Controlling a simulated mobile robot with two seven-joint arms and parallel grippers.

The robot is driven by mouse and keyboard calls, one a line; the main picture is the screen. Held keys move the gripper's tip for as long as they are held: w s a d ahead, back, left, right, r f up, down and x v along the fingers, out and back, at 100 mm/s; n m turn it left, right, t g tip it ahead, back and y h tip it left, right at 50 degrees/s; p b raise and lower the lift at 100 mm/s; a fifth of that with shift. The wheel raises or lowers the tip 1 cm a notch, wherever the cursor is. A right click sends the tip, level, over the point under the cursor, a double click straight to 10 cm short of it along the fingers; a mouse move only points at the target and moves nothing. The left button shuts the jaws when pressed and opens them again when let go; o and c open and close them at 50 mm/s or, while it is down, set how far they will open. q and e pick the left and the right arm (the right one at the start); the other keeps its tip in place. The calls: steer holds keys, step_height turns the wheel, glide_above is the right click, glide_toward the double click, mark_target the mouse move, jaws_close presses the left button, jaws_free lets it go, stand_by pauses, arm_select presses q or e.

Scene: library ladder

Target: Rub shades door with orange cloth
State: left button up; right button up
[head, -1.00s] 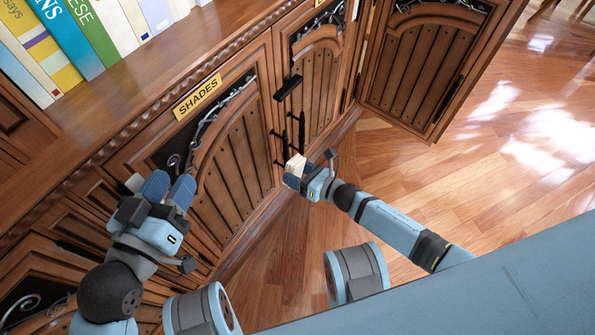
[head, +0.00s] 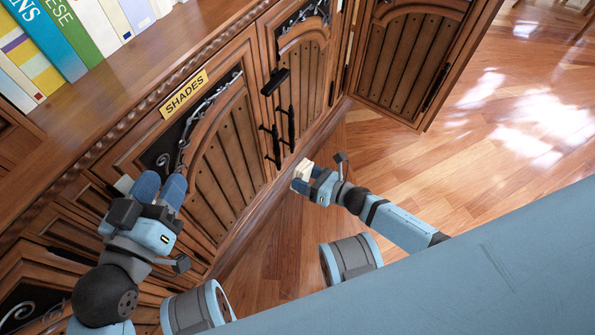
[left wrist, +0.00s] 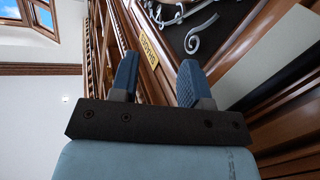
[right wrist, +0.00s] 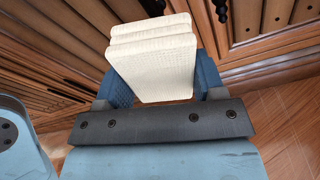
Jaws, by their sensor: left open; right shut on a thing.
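The shades door (head: 222,160) is a brown panelled cabinet door, shut, under a yellow SHADES label (head: 184,93). It has black handles at its right edge. My right gripper (head: 306,180) is shut on a folded cream-white cloth (right wrist: 152,58), which looks pale rather than orange. The cloth also shows in the head view (head: 301,174), low and right of the shades door, apart from it. No orange cloth is visible.
A neighbouring door (head: 304,85) is right of the shades door. A further cabinet door (head: 408,62) stands swung out at upper right. Books (head: 50,40) line the shelf above. The wooden floor (head: 490,120) is clear on the right.

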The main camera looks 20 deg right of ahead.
steer(key=shift+s+d, duration=0.2)
steer(key=shift+f+v, duration=0.2)
steer(key=shift+v, duration=1.3)
steer(key=shift+s+a, duration=0.1)
